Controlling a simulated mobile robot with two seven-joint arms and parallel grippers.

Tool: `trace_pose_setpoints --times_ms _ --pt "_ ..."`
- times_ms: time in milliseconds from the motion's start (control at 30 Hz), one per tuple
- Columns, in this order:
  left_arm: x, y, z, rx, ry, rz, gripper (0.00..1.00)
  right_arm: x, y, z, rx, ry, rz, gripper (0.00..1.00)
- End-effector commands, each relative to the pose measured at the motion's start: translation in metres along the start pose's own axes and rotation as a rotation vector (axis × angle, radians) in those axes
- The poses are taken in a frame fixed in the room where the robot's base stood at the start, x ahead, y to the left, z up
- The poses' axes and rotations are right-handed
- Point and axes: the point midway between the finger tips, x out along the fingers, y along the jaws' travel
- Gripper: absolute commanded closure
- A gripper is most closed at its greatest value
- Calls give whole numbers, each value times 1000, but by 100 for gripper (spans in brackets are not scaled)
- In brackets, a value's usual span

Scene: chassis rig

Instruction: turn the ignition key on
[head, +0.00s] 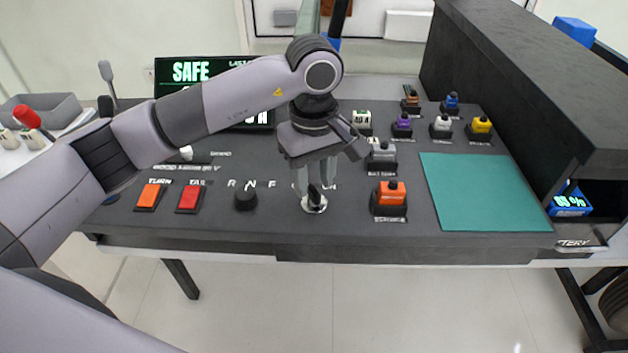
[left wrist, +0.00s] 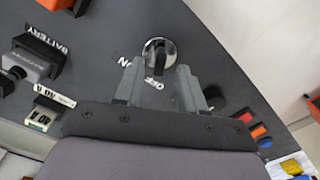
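The ignition key (head: 314,193) is a dark knob on a round silver base, set in the dark console's front part. In the left wrist view the key (left wrist: 157,55) lies just beyond my fingertips, with the labels ON and OFF beside it. My left gripper (head: 315,188) points down over the key, its two fingers apart. In the left wrist view the gripper (left wrist: 158,75) is open, with the fingers to either side of the near part of the key's base. I cannot tell whether they touch it. My right gripper is not in view.
An orange-topped block (head: 389,196) stands right of the key, and a black selector knob (head: 245,198) stands left. Orange (head: 150,197) and red (head: 189,199) buttons lie further left. A teal mat (head: 483,191) is clear. A SAFE display (head: 205,72) stands behind my arm.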

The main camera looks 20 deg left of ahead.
Motion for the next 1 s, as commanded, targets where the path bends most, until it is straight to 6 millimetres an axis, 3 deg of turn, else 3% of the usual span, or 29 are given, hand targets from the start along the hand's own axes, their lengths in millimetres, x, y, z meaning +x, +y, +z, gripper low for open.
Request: trace_pose_setpoints --times_ms 133,433,500,567,1000 --pt "13 0 0 0 -1 -1 61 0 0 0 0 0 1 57" --pt "16 0 0 0 -1 1 61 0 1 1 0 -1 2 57" --pt "16 0 0 0 -1 1 83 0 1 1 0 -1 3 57" --pt "16 0 0 0 -1 1 100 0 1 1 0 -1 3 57" --pt "16 1 0 54 1 3 100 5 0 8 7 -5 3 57"
